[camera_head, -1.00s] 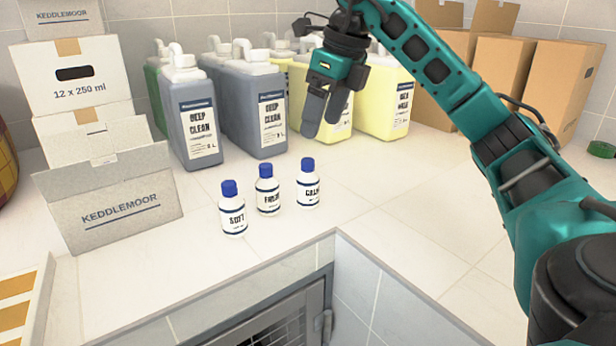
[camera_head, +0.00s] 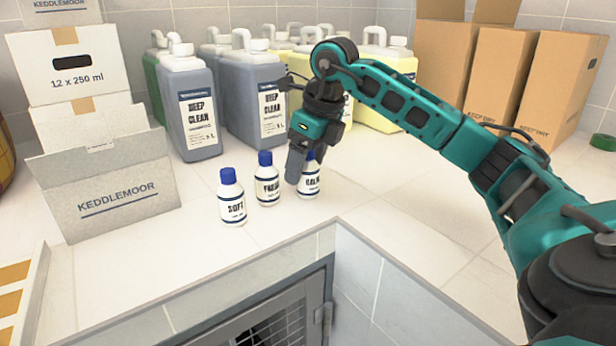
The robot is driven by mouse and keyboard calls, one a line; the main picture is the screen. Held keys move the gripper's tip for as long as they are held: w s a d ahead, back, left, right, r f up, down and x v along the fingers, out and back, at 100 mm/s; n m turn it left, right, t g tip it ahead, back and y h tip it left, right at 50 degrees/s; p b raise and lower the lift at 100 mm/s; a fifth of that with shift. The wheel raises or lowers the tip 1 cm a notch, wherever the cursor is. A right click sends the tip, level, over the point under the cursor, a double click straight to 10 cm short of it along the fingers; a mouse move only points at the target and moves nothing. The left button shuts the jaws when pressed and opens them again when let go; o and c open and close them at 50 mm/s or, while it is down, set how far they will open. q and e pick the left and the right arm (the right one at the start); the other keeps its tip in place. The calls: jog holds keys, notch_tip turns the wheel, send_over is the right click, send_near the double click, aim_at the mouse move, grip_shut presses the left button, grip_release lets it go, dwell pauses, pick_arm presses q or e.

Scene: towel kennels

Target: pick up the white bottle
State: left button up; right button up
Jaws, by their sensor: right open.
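Three small white bottles with blue caps stand upright in a row on the tiled counter: the SOFT bottle (camera_head: 232,200), the middle bottle (camera_head: 267,182) and the right bottle, labelled CALM (camera_head: 310,182). My right gripper (camera_head: 298,168) points down at the right bottle and covers part of its cap and left side. Its jaws are open; one finger hides much of the other. I cannot tell whether a finger touches the bottle. My left gripper is not in view.
Large jugs (camera_head: 192,110) stand in rows behind the bottles. A KEDDLEMOOR carton (camera_head: 110,195) stands at left, brown boxes (camera_head: 500,75) at back right. The counter drops at its front edge above a barred door (camera_head: 270,325). The counter right of the bottles is clear (camera_head: 400,200).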

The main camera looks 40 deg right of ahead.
jog(key=shift+f, duration=0.1)
jog(key=c, duration=1.2)
